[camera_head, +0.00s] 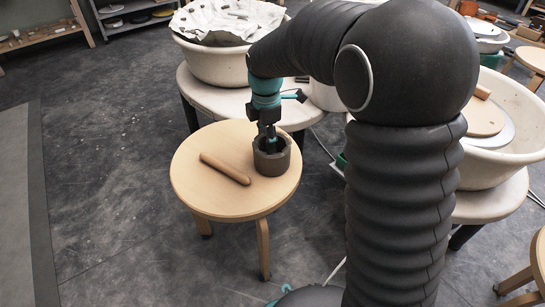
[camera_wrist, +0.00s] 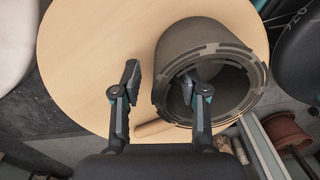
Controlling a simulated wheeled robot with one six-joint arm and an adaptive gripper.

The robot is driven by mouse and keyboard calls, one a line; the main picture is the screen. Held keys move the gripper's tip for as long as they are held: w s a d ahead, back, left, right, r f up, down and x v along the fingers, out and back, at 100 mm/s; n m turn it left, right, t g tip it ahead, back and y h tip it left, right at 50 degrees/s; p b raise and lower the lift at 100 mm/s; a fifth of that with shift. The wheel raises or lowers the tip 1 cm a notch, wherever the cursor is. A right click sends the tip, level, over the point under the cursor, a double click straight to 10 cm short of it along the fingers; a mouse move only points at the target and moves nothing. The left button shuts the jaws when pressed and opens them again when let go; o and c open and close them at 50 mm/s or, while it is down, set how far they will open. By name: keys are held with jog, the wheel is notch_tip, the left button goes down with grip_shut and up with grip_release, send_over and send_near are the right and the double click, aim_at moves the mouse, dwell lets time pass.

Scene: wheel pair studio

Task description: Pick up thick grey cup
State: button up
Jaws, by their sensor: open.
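The thick grey cup (camera_head: 271,160) stands upright on the round wooden stool (camera_head: 215,199), near its right side, with its mouth up. In the wrist view the cup (camera_wrist: 177,62) fills the right half, and its rim looks notched. My gripper (camera_head: 268,146) is over the cup from above. In the wrist view my gripper (camera_wrist: 160,83) is open, with one finger inside the cup's mouth and the other outside, left of its wall. There is a visible gap between the outer finger and the wall. I cannot tell whether the inner finger touches the cup.
A wooden rod (camera_head: 225,168) lies on the stool left of the cup. It shows partly behind my fingers in the wrist view (camera_wrist: 152,128). A pottery wheel with a cloth-covered white basin (camera_head: 214,62) stands close behind the stool. Another basin (camera_head: 512,120) is at right. Floor at left is clear.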

jog(key=shift+f, duration=0.75)
grip_shut()
jog(key=shift+r, duration=0.1)
